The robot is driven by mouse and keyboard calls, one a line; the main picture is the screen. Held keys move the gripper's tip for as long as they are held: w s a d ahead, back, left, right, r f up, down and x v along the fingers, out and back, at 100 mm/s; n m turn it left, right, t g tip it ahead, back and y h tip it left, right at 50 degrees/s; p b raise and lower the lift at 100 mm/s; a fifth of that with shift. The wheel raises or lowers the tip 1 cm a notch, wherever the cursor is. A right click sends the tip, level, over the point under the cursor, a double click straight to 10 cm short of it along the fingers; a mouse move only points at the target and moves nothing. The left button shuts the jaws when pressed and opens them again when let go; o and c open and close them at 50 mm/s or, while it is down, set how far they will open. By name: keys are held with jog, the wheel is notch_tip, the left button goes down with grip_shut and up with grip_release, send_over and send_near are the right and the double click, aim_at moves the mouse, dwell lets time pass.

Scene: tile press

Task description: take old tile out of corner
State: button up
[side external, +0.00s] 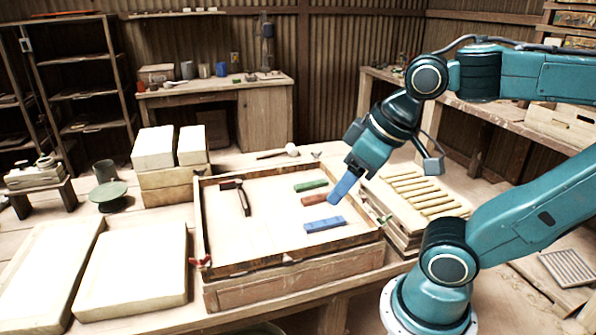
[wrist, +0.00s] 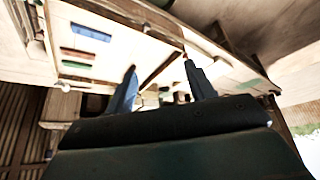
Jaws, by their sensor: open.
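My gripper (side external: 336,197) is above the right part of the shallow wooden tray (side external: 288,265), pointing down and left. In the wrist view its two blue fingers (wrist: 160,66) are apart, with nothing held between them. A dark brown L-shaped corner piece (side external: 243,198) lies in the left part of the tray, well left of my gripper. I cannot make out a separate tile in it. On the tray's right side lie a green tile (side external: 311,185), a reddish-brown tile (side external: 315,200) and a blue tile (side external: 325,224). The wrist view also shows the blue tile (wrist: 90,32).
The tray has raised wooden walls. A slatted rack (side external: 418,192) stands at its right. Pale slabs (side external: 135,265) lie at its left, and pale blocks (side external: 153,148) stand behind left. A mallet (side external: 290,150) lies behind it. The tray's middle and front left are clear.

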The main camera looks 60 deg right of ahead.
jog(key=w+d+f+n+g, duration=0.3)
jog(key=w+d+f+n, duration=0.15)
jog(key=w+d, duration=0.55)
jog(key=d+f+n, duration=0.2)
jog(key=d+f, duration=0.2)
jog(key=d, duration=0.3)
jog(key=d+f+n+g+y, duration=0.1)
jog(key=d+f+n, duration=0.1)
jog(key=d+f, duration=0.2)
jog(key=d, duration=0.3)
jog(key=shift+d+f+n, duration=0.15)
jog(key=shift+f+n, duration=0.2)
jog(key=shift+w+f, duration=0.1)
jog(key=shift+f, duration=0.05)
send_over(328, 221)
jog(key=shift+f, duration=4.1)
jog(key=shift+f, duration=0.15)
